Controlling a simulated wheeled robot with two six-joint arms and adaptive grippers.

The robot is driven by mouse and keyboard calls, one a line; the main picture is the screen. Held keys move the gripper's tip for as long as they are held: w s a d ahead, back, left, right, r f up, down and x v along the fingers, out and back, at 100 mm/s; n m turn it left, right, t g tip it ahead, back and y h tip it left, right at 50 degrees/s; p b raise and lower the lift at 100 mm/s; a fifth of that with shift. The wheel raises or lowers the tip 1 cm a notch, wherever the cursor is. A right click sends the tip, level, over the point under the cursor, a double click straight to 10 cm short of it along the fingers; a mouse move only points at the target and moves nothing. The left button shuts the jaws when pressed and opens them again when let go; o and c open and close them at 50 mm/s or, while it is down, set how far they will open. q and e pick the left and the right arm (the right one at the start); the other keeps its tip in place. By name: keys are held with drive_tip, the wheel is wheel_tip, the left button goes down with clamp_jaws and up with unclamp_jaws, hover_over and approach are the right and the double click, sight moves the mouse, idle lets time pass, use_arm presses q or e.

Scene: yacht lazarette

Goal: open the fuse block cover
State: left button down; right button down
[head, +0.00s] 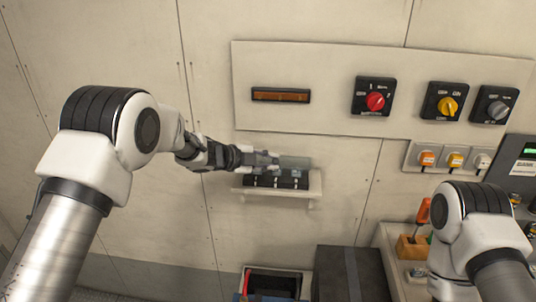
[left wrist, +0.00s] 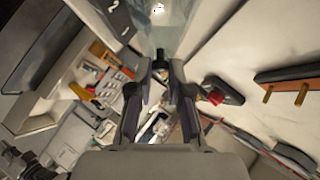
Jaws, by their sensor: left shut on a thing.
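The fuse block (head: 275,181) is a dark block on a small pale wall shelf (head: 315,190), below the switch panel. Its clear greyish cover (head: 294,162) shows along the block's upper side; I cannot tell its exact angle. My left gripper (head: 262,161) reaches in from the left and is at the cover, hiding part of it. In the left wrist view, the left gripper's fingers (left wrist: 160,72) are shut on a small dark tab (left wrist: 160,56) at the edge of the clear cover (left wrist: 155,22). My right gripper is not in view; only part of its arm shows.
The wall panel (head: 330,117) above carries a brown-orange indicator (head: 281,95) and red, yellow and grey rotary switches. A dark box (head: 348,275) and an open bin (head: 273,282) stand below. The wall left of the shelf is bare.

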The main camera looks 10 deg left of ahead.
use_arm(q)
drive_tip(key=shift+f, duration=0.1)
drive_tip(key=c, duration=1.1)
unclamp_jaws()
drive_tip(key=shift+d, duration=0.15)
drive_tip(key=shift+w+d+f, duration=0.1)
drive_tip(key=shift+w+f, duration=0.05)
drive_tip(key=shift+w, duration=0.1)
drive_tip(key=v, duration=1.2)
